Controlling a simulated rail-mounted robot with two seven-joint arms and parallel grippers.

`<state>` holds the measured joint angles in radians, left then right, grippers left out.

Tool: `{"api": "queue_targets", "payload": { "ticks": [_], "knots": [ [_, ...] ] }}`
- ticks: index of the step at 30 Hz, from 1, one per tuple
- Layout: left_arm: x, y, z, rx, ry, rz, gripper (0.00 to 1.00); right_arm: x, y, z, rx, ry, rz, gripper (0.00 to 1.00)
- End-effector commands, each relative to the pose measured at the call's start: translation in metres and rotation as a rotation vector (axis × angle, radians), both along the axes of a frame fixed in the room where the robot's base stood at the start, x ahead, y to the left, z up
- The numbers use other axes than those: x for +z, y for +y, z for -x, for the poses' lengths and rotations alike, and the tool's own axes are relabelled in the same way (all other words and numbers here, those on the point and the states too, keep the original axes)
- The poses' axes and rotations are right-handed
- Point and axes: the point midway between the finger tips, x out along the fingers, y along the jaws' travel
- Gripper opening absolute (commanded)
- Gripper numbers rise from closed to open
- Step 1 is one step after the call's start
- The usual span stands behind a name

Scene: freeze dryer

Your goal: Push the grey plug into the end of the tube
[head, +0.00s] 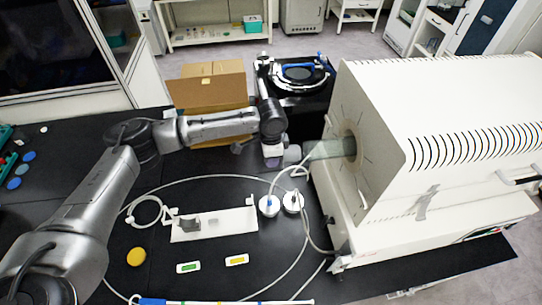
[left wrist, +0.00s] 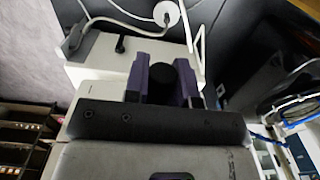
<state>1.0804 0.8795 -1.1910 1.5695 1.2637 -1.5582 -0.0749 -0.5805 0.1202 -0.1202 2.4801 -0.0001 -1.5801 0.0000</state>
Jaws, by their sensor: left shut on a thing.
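The translucent greenish tube (head: 326,149) sticks out to the left from the round opening of the white furnace in the head view. My left gripper (head: 273,155) is at the tube's open left end. It is shut on the grey plug (head: 292,155), which lies between the gripper and the tube, in line with it. I cannot tell whether the plug is touching or inside the tube. In the left wrist view the purple fingers (left wrist: 168,82) stand on either side of the dark round plug (left wrist: 185,82). My right gripper is not in view.
The white furnace (head: 440,110) fills the right side. A white holder (head: 215,226) with grey pieces, white round fittings (head: 269,206) with hoses, and a yellow disc (head: 136,257) are on the black bench. A cardboard box (head: 208,92) stands behind my left arm.

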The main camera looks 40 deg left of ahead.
Motion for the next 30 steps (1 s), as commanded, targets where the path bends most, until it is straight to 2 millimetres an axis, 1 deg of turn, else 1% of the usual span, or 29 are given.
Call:
{"api": "queue_targets", "payload": {
  "ticks": [11,30],
  "knots": [
    [0.001,-0.003,-0.003,-0.001,-0.001,0.001,0.00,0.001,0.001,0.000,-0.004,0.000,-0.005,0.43],
    [0.001,-0.018,-0.021,0.000,-0.002,-0.001,0.00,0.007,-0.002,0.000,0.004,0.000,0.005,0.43]
  ]
}}
